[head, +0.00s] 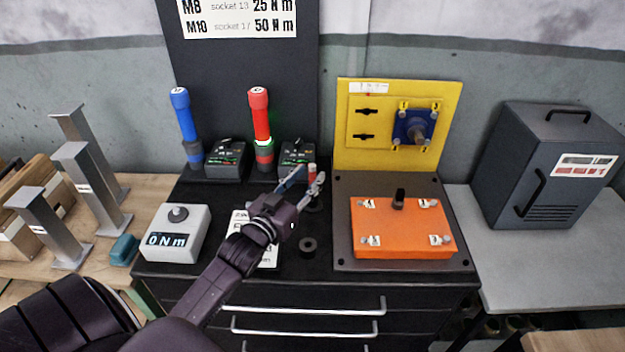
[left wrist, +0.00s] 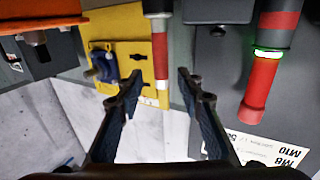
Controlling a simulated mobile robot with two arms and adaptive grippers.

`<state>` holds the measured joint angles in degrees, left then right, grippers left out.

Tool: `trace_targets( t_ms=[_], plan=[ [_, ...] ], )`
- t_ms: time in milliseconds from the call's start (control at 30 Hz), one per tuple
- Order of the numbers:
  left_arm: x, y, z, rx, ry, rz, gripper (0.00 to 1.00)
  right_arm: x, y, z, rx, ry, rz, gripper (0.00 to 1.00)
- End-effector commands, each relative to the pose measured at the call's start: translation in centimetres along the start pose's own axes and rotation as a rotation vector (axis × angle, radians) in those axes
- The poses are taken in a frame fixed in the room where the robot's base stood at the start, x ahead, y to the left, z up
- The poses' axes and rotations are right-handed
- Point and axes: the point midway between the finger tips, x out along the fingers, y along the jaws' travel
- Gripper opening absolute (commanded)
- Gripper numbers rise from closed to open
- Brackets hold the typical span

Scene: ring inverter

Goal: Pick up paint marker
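The paint marker (head: 311,171), with a red upper part and pale lower parts, stands upright at the back of the black bench top. In the left wrist view the marker (left wrist: 161,60) appears upside down, lined up between the two fingertips with a gap on each side. My left gripper (head: 305,182) is open and empty, its fingers pointing at the marker. The left wrist view shows both fingers of the gripper (left wrist: 159,78) spread apart. Whether the fingertips reach around the marker is hard to tell. The lower end of the marker is partly hidden by the gripper in the head view.
A red torque tool (head: 259,115) and a blue one (head: 181,115) stand in chargers left of the marker. A yellow panel (head: 350,150) and an orange box (head: 385,236) are to its right. A black ring (head: 308,245) lies in front.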

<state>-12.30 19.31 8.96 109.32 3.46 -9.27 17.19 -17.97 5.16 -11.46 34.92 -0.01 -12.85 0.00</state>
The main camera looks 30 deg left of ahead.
Motion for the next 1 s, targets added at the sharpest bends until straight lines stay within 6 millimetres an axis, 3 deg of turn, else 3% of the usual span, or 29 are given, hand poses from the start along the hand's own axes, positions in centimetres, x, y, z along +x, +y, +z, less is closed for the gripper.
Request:
trace_targets(
  t_ms=[67, 200, 500, 800, 1000],
  plan=[
    [1.4, -0.2, -0.8, 0.002, 0.002, 0.0, 0.34, -0.8, 0.1, -0.2, 0.001, 0.003, 0.001, 0.42],
    [2.8, -0.1, -0.4, 0.001, 0.001, 0.001, 0.34, -0.9, 0.1, -1.4, 0.001, 0.02, 0.001, 0.42],
    [3.2, -0.1, -0.2, 0.001, 0.0, 0.001, 0.34, -0.9, -1.0, -3.2, 0.008, 0.045, -0.011, 0.42],
    [3.2, -0.1, -0.2, 0.001, 0.0, 0.001, 0.01, -0.9, -1.1, -2.3, 0.007, 0.032, -0.012, 0.42],
    [3.2, -0.1, -0.3, 0.0, 0.0, 0.001, 0.0, -0.9, -0.6, -1.9, 0.004, 0.027, -0.007, 0.42]
  ],
)
